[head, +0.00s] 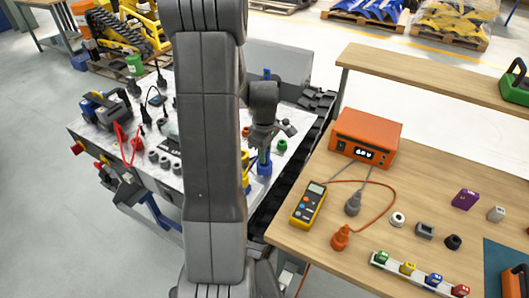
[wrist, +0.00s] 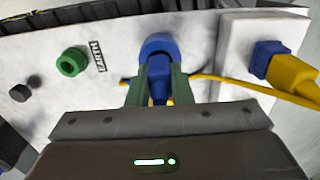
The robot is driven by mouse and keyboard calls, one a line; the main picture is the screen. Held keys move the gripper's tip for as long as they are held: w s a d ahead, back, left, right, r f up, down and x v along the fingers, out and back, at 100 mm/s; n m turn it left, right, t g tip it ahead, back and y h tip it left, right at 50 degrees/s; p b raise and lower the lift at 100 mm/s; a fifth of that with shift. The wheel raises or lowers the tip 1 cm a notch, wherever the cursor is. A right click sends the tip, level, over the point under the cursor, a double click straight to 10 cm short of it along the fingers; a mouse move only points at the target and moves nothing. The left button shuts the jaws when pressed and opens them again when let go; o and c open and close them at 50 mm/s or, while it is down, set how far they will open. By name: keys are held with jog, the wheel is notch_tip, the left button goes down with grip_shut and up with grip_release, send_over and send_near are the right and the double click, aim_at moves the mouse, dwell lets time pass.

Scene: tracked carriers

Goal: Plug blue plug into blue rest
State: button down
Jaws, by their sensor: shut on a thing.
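My gripper (wrist: 156,92) has green fingers shut on a blue plug (wrist: 158,90) in the wrist view. A round blue holder, which looks like the blue rest (wrist: 158,44), is straight ahead of the plug on a pale panel. The plug's front overlaps the rest's lower part in this view; I cannot tell whether it is inside or how deep. A yellow cable shows behind the fingers. In the head view my gripper (head: 264,150) is over the rest (head: 264,169) at the panel's right side, and hides most of the plug.
A green socket (wrist: 72,61) beside an EARTH label and a dark knob (wrist: 20,93) are to the left. A blue-and-yellow connector (wrist: 272,60) sits on a raised white block to the right. The wooden bench (head: 325,170) with an orange power unit (head: 365,137) stands close by.

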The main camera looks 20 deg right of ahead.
jog(key=shift+f+b, duration=0.45)
jog(key=shift+f, duration=0.25)
jog(key=c, duration=1.2)
grip_release()
jog(key=shift+r, duration=0.15)
notch_tip(320, 180, up, 14)
jog(key=shift+f, duration=0.2)
jog(key=shift+f, duration=0.15)
notch_tip(320, 180, down, 13)
jog(key=shift+f, duration=0.2)
jog(key=shift+r+p, duration=0.25)
jog(key=shift+p, duration=0.05)
